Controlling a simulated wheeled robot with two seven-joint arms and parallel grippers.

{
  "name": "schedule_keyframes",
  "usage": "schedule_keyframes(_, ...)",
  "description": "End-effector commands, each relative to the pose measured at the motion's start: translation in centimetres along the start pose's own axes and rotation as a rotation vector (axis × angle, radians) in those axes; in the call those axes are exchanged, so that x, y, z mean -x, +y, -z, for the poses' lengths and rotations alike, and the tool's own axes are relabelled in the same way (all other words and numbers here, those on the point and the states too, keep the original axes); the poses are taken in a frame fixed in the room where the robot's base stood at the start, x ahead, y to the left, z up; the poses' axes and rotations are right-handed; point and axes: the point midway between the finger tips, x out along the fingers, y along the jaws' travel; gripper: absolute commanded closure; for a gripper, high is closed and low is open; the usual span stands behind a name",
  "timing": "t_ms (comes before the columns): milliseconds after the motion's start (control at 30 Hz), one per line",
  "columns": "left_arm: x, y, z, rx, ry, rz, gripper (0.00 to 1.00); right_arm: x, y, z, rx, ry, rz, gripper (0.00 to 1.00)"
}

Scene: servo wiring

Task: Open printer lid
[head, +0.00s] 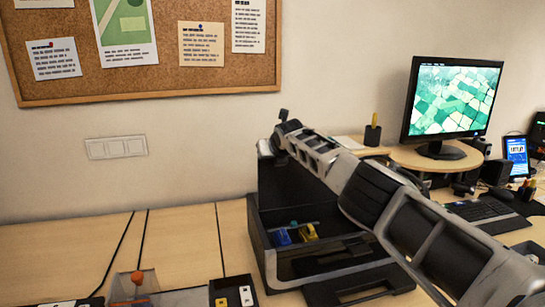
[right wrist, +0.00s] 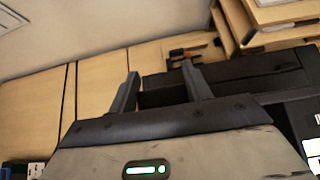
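A dark box (head: 262,245) stands on the table in the middle of the head view, its top open. A tall dark panel (head: 280,190) stands upright at its back; I cannot tell for sure whether this is the printer lid. My right arm crosses the head view from lower right, and my right gripper (head: 283,120) is at the panel's upper end. In the right wrist view the fingers of my right gripper (right wrist: 160,85) are apart, with a dark body (right wrist: 235,75) beyond them. Whether they touch it is unclear. My left gripper is not in view.
Inside the box lie a blue part (head: 281,236) and a yellow part (head: 308,231). A monitor (head: 452,100) and a keyboard (head: 480,211) are at the right. A small clear case with an orange knob (head: 137,278) is at the lower left. The table's left part is mostly clear.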

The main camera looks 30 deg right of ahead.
Motion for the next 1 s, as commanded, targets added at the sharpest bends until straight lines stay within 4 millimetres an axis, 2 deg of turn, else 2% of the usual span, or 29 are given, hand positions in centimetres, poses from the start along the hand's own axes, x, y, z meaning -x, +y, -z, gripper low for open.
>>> schedule_keyframes(33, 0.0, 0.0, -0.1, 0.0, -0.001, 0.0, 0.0, -0.3, 0.0, 0.8, -0.002, 0.019, 0.003, 0.4)
schedule_keyframes(67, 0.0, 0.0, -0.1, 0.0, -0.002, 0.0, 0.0, -0.3, 0.0, 0.8, -0.002, 0.018, 0.003, 0.32)
schedule_keyframes(100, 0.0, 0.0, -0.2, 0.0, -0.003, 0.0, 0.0, -0.3, 0.0, 0.7, -0.002, 0.016, 0.002, 0.29)
schedule_keyframes(567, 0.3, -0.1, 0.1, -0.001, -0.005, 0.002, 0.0, 0.5, -0.1, 0.0, 0.0, 0.005, 0.0, 0.29)
schedule_keyframes(867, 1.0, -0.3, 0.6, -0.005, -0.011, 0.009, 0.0, 2.9, -0.1, 0.2, 0.004, 0.006, 0.0, 0.29)
schedule_keyframes(1000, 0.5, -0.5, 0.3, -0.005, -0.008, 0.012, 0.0, 4.6, 0.0, 0.2, 0.002, 0.005, -0.001, 0.29)
